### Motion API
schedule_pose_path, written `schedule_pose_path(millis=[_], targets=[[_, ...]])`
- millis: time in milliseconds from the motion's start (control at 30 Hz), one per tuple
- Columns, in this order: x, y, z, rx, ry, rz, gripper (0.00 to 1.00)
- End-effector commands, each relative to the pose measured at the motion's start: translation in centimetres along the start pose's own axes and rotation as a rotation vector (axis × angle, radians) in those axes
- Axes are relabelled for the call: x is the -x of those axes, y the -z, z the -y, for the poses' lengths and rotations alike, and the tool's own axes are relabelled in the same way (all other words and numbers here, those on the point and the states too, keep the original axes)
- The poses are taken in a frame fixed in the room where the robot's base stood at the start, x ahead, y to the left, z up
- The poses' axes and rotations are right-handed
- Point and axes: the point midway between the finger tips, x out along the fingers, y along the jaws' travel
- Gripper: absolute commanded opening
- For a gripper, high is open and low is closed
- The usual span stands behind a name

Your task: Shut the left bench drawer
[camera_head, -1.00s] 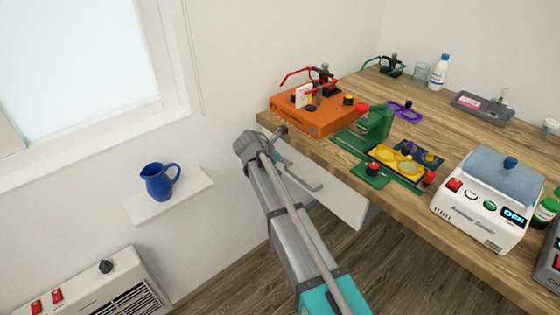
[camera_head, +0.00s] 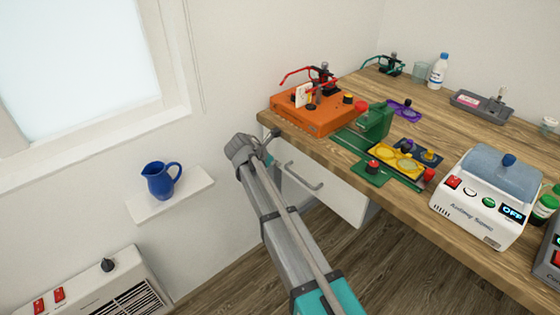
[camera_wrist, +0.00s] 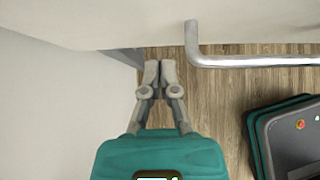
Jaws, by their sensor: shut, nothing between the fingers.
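The left bench drawer (camera_head: 335,197) has a white front under the left end of the wooden bench, with a grey bar handle (camera_head: 305,178). I cannot tell how far it stands out. In the wrist view the handle (camera_wrist: 250,61) runs to the right, and a pale surface beside it fills the top. My gripper (camera_head: 272,136) is near the drawer's upper left end, left of the handle, partly hidden by my arm. In the wrist view my gripper (camera_wrist: 160,70) has its fingertips together and empty, apart from the handle. Whether it touches the drawer is unclear.
The wooden bench (camera_head: 435,115) bears an orange device (camera_head: 315,120), a green stand (camera_head: 375,122) and a white machine (camera_head: 480,205). A blue jug (camera_head: 160,181) stands on a small wall shelf (camera_head: 170,197) to the left. A white heater (camera_head: 95,285) is at lower left.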

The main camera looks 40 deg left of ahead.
Motion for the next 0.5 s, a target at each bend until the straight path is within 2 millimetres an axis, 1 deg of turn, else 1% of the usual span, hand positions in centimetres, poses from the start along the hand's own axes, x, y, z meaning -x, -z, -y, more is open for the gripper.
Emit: schedule_pose_path(millis=[33, 100, 500], targets=[[0.4, 0.4, 0.1, -0.001, 0.000, -0.002, 0.00], [1.5, 0.0, 0.1, -0.001, 0.000, -0.002, 0.00], [6.2, 0.1, 0.1, -0.002, 0.000, -0.004, 0.00]])
